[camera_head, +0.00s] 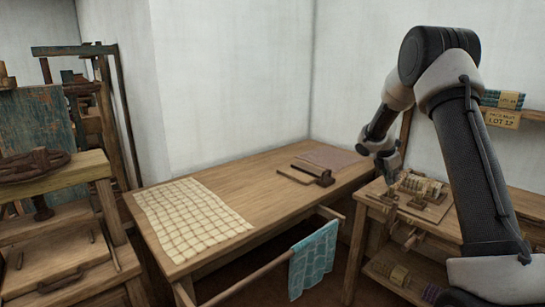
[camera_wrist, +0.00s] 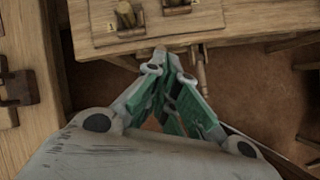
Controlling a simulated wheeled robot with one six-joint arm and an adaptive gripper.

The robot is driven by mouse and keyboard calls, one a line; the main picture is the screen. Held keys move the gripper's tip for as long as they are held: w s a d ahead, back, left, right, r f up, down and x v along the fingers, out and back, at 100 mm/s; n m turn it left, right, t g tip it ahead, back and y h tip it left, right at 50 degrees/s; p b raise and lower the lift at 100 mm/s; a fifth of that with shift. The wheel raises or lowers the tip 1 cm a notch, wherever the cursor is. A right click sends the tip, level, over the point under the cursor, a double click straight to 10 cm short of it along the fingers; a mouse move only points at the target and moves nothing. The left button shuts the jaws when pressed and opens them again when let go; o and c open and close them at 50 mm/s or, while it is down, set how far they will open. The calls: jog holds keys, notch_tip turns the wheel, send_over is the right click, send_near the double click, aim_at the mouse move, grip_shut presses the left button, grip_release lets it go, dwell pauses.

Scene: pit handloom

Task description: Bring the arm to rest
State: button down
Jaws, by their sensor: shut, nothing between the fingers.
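My arm rises at the right of the head view, bends at the top and comes down over the gap between the long table and the right-hand bench. My gripper (camera_head: 389,182) points downward at the end of it, in front of the bench's left end. In the wrist view my gripper (camera_wrist: 172,62) shows its green-padded fingers drawn together at the tips. Nothing is held between them. Below the fingers are brown floor and a bench edge.
The long table (camera_head: 265,175) bears a checked cloth (camera_head: 190,217) and a wooden tool (camera_head: 308,174). A teal cloth (camera_head: 313,256) hangs on its front rail. The bench (camera_head: 438,228) at right holds small bundles (camera_head: 420,186). A loom frame (camera_head: 60,185) stands at left.

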jog(key=s+f+m+g, duration=0.2)
jog(key=s+f+m, duration=0.1)
jog(key=s+m, duration=0.3)
jog(key=s+a+r+m+t+y, duration=0.1)
jog(key=s+a+r+m, duration=0.3)
jog(key=s, duration=0.9)
jog(key=s+a+r+m+t+y, duration=0.1)
jog(key=s+a+r+m+y, duration=0.1)
jog(key=s+a+r+m, duration=0.3)
jog(key=s+a+r+m+t+y, duration=0.1)
jog(key=s+a+r+m, duration=0.4)
jog(key=s+r, duration=0.6)
jog(key=s+y, duration=0.1)
jog(key=s, duration=0.9)
jog(key=shift+s+a+r, duration=0.25)
jog(key=shift+s, duration=0.1)
